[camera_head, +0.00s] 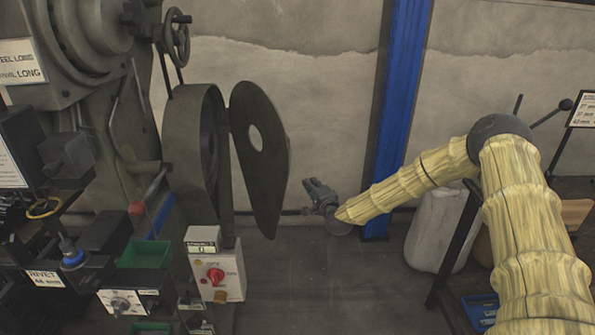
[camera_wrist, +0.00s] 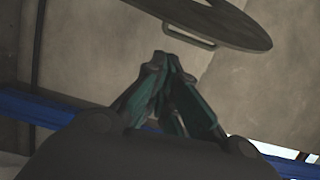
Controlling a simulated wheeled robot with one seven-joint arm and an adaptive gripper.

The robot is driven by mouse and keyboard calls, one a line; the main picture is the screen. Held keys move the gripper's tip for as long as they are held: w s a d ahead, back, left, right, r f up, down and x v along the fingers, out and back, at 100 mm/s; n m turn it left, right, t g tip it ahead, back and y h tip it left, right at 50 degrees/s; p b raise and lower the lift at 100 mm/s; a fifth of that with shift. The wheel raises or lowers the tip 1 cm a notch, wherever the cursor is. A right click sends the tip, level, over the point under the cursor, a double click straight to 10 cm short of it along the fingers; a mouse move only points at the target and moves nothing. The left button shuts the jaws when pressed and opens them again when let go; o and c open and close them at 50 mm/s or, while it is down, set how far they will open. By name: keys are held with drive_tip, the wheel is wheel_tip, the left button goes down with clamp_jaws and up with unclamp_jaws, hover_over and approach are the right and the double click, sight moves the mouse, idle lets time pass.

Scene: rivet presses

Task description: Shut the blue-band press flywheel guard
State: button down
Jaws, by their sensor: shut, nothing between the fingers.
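The flywheel guard (camera_head: 262,165), a dark green plate with a round hole, stands swung open from the flywheel housing (camera_head: 190,150) of the press at left. A short blue band (camera_head: 161,216) shows low on that press. My gripper (camera_head: 312,186) is to the right of the guard's free edge, apart from it, with its fingers shut and empty. In the wrist view the gripper fingertips (camera_wrist: 163,62) meet below the guard's rim (camera_wrist: 225,25). A thin handle loop (camera_wrist: 188,36) shows at that rim, just beyond the fingertips.
A blue column (camera_head: 398,110) rises behind my forearm. A control box (camera_head: 215,272) with a red knob stands below the housing. A green bin (camera_head: 146,255) is left of it. A white container (camera_head: 440,230) is at right. The floor in front of the guard is clear.

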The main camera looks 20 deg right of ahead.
drive_tip(key=w+d+r+p, duration=0.2)
drive_tip(key=w, duration=0.9)
drive_tip(key=shift+m, duration=0.3)
drive_tip(key=shift+s+a+f+p, duration=0.1)
drive_tip(key=shift+s+a+p, duration=0.15)
drive_tip(key=shift+a, duration=0.45)
drive_tip(key=shift+s+a+p, duration=0.1)
drive_tip(key=shift+s+a, duration=0.1)
drive_tip(key=shift+a, duration=0.5)
drive_tip(key=shift+s+a+f+p, duration=0.1)
drive_tip(key=shift+s+a+p, duration=0.15)
drive_tip(key=shift+a, duration=0.45)
